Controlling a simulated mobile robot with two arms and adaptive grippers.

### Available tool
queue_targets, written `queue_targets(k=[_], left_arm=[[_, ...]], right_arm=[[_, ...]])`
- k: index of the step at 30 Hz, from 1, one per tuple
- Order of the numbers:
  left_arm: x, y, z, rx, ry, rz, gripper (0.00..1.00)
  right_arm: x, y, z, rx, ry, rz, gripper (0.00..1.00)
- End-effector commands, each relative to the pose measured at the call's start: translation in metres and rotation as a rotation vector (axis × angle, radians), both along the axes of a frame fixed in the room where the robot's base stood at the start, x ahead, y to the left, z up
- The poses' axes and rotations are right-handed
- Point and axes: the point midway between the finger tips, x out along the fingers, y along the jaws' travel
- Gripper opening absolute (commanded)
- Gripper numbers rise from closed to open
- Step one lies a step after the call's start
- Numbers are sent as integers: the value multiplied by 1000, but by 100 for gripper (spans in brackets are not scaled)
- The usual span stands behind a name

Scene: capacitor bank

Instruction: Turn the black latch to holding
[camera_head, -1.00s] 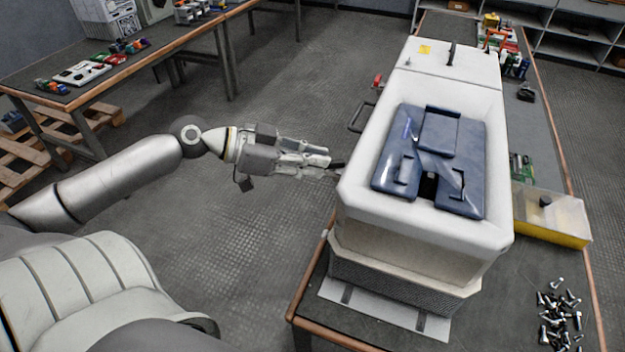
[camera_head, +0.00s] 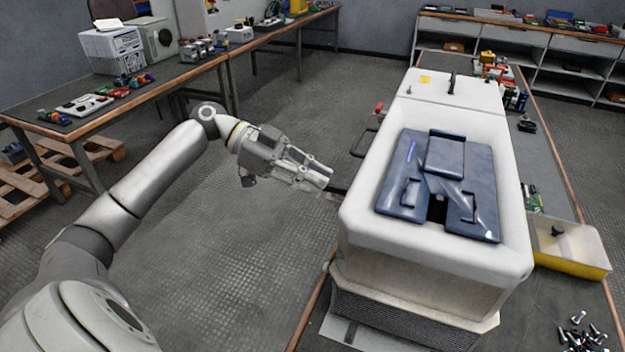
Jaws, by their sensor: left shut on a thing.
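The white capacitor bank housing (camera_head: 365,195) stands on the workbench at the right, with a blue panel (camera_head: 470,180) set in its open top. My left gripper (camera_head: 328,184) is at the left side of the housing, shut on the black latch (camera_head: 338,190). Only a short dark piece of the latch shows between the fingertips and the housing wall. The latch's exact angle is hard to tell. My right gripper is not in view.
A yellow-based bin (camera_head: 570,262) and loose bolts (camera_head: 580,335) lie right of the housing. A red-knobbed handle (camera_head: 378,108) sticks out at the housing's far left side. Floor left of the housing is clear.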

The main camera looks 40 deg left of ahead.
Motion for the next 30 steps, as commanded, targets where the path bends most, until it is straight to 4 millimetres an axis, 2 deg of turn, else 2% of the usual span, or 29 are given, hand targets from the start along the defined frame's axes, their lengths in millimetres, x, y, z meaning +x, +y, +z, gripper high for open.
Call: queue_targets(k=[18, 19, 24, 30], left_arm=[[2, 1, 0, 0, -1, -26, 0], [2, 1, 0, 0, -1, -26, 13], [1, 1, 0, 0, 0, -26, 33], [1, 1, 0, 0, 0, -27, 33]], right_arm=[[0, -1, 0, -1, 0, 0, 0], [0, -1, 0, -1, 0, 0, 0], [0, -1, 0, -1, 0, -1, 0], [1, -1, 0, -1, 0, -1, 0]])
